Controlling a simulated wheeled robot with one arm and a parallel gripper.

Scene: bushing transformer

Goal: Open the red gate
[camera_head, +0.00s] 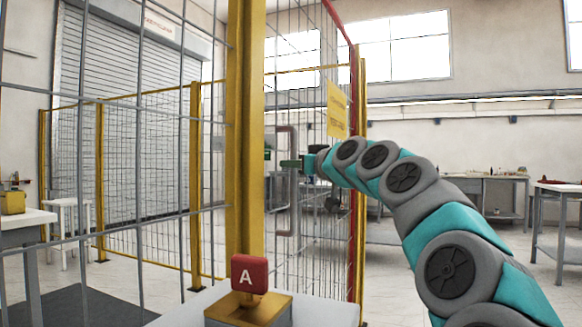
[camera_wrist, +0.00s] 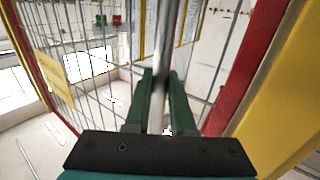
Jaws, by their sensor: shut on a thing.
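The red gate (camera_head: 354,200) is a wire mesh panel with a red frame, right of a thick yellow post in the head view. Its red frame also shows at the right of the wrist view (camera_wrist: 250,62). A grey bar handle (camera_head: 292,210) stands upright on the mesh. My gripper (camera_head: 290,163) reaches it from the right, and its green fingers are shut on the handle. In the wrist view the grey bar (camera_wrist: 163,50) passes between the two fingers (camera_wrist: 162,80). The fingers hide part of the handle. I cannot tell whether the gate is ajar.
A thick yellow post (camera_head: 245,130) stands close in front. A red block marked A (camera_head: 249,273) sits on a yellow base below it. A yellow sign (camera_head: 337,110) hangs by the gate. Yellow-framed mesh fencing (camera_head: 147,170) runs left. Workbenches (camera_head: 485,180) stand at the right.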

